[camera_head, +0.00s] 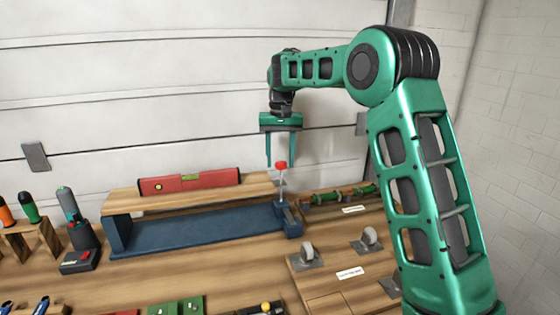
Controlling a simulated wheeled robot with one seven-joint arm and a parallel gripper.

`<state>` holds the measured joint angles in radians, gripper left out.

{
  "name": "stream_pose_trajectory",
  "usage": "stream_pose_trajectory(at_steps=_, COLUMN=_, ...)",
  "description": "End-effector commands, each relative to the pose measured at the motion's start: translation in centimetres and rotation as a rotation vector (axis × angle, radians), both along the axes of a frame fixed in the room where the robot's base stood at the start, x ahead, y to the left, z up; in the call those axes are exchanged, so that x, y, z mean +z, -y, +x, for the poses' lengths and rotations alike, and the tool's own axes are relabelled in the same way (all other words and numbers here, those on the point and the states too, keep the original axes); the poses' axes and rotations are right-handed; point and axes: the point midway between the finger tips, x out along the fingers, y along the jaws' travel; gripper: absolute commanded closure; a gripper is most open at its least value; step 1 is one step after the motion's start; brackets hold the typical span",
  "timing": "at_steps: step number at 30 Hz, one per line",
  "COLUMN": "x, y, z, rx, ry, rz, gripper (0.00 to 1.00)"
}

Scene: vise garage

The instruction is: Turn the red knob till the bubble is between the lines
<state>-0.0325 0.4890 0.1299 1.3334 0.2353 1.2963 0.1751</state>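The red knob (281,165) sits on top of a thin upright screw at the right end of the wooden board. My gripper (282,163) points down over it, with its two fingers apart, one on each side of the knob and seemingly not touching it. A red spirit level (189,182) lies along the wooden board (255,191). Its yellow-green vial (191,177) is near the middle; the bubble and lines are too small to make out. The board rests on a blue metal base (190,234).
Tools in a wooden stand (32,237) and a dark holder (84,235) are at left. Green tools (340,196) lie behind at right. Metal casters (307,255) stand on a wooden panel at front right. A closed garage door (130,90) is behind.

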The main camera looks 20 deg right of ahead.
Motion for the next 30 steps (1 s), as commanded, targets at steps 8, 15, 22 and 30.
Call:
stream_pose_trajectory(at_steps=8, x=0.1, y=0.1, z=-0.1, rx=-0.003, ry=-0.003, rz=-0.001, gripper=0.54)
stream_pose_trajectory(at_steps=15, x=3.3, y=0.1, z=0.0, rx=-0.003, ry=-0.001, rz=-0.001, gripper=0.54)
stream_pose_trajectory(at_steps=22, x=7.6, y=0.1, z=0.1, rx=-0.002, ry=0.000, rz=-0.001, gripper=0.54)
stream_pose_trajectory(at_steps=30, x=10.3, y=0.1, z=0.1, rx=-0.001, ry=-0.003, rz=-0.001, gripper=0.54)
